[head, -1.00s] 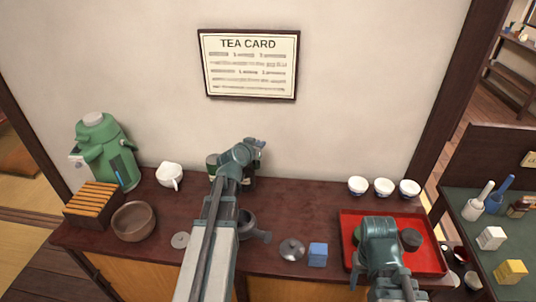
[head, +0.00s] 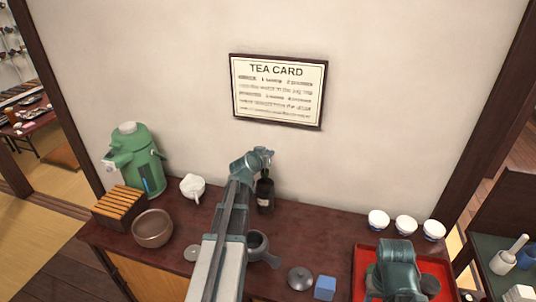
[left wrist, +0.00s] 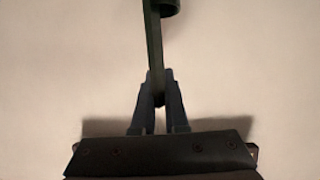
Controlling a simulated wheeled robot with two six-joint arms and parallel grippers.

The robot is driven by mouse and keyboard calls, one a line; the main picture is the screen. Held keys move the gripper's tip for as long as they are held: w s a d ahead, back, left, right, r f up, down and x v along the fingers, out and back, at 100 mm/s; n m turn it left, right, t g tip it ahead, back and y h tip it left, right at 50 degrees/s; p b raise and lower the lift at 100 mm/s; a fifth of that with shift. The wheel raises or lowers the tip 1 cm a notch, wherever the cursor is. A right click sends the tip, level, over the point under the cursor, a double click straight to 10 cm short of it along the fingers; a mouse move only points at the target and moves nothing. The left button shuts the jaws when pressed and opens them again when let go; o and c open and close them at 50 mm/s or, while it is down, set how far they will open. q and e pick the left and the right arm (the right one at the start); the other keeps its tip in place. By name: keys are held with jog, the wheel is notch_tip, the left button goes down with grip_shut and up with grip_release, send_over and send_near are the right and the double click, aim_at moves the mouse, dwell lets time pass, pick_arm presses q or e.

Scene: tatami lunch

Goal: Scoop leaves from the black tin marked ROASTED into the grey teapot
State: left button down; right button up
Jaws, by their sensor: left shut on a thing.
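My left gripper (head: 264,155) is above the back of the counter. In the left wrist view it is shut (left wrist: 158,92) on the dark green handle of a scoop (left wrist: 154,45), with a rounded end at the top edge. What the scoop holds is hidden. A black tin (head: 265,194) stands just below the gripper by the wall; its label is too small to read. The grey teapot (head: 257,243) stands in front of it, partly behind my left arm. A grey knobbed lid (head: 299,278) lies to its right. My right gripper (head: 398,272) is over the red tray; its jaws are hidden.
White cups (head: 405,225) line the back right. A white pitcher (head: 192,186), green dispenser (head: 137,162), brown bowl (head: 152,228), slatted box (head: 119,206) and flat grey disc (head: 191,252) are at the left.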

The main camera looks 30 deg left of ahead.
notch_tip(320, 180, down, 8)
jog(key=b, duration=0.7)
jog(key=shift+f+b, duration=0.15)
jog(key=shift+b, duration=0.25)
jog(key=shift+r+p, duration=2.1)
dwell(1.7)
notch_tip(320, 180, up, 5)
jog(key=p, duration=0.4)
jog(key=shift+f+p, duration=0.15)
jog(key=shift+p, duration=0.2)
dwell(0.4)
dwell(0.3)
jog(key=shift+c, duration=0.4)
jog(key=shift+a, duration=0.1)
